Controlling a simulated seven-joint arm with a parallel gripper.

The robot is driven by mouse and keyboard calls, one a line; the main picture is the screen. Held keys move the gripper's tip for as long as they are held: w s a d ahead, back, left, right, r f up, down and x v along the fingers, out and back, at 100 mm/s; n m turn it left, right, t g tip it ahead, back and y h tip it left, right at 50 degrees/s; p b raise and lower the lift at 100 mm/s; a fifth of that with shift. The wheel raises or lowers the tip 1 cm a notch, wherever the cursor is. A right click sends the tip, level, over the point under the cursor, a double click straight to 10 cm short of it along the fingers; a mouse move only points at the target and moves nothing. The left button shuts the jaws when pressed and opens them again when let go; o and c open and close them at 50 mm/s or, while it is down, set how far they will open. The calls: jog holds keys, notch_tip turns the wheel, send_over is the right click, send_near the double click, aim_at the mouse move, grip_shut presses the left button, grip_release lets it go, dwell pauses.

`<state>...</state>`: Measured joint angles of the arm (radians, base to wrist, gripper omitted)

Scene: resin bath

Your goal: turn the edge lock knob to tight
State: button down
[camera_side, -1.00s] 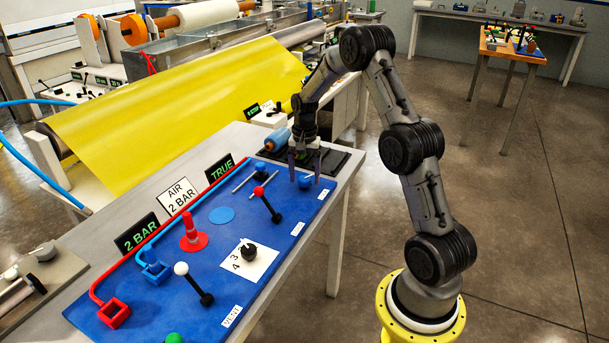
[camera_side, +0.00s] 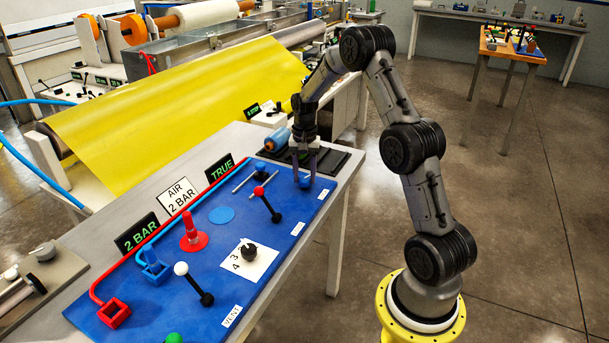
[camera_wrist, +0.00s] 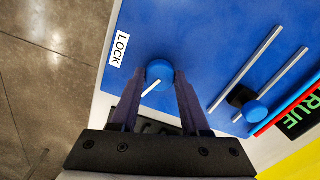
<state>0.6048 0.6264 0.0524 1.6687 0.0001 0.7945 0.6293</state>
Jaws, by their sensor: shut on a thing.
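The edge lock knob (camera_wrist: 160,72) is a round blue knob with a white pointer line, on the blue panel (camera_wrist: 195,45) beside the LOCK label (camera_wrist: 119,49). In the wrist view its pointer slants down and to the left. In the side view the knob (camera_side: 305,183) is at the far right end of the panel. My gripper (camera_side: 304,180) points down over it, with one finger on each side, shut on the knob. The fingers hide part of the knob's sides. No tight marking is readable beside it.
A blue-topped slider (camera_wrist: 256,110) sits between two metal rods near the knob. A red-topped lever (camera_side: 267,204) stands nearby. A green-lettered TRUE sign (camera_side: 219,168) stands at the panel's back edge. Yellow sheet (camera_side: 180,95) stretches behind the table.

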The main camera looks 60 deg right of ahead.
aim_at(305, 178)
jog(key=n, duration=0.4)
jog(key=shift+r, duration=0.1)
jog(key=n, duration=0.4)
jog(key=shift+n, duration=0.3)
jog(key=n, duration=0.4)
jog(key=shift+n, duration=0.3)
jog(key=shift+d+n, duration=0.1)
jog(key=shift+n, duration=1.9)
jog(key=shift+c, duration=1.9)
grip_release()
notch_tip(305, 178, up, 14)
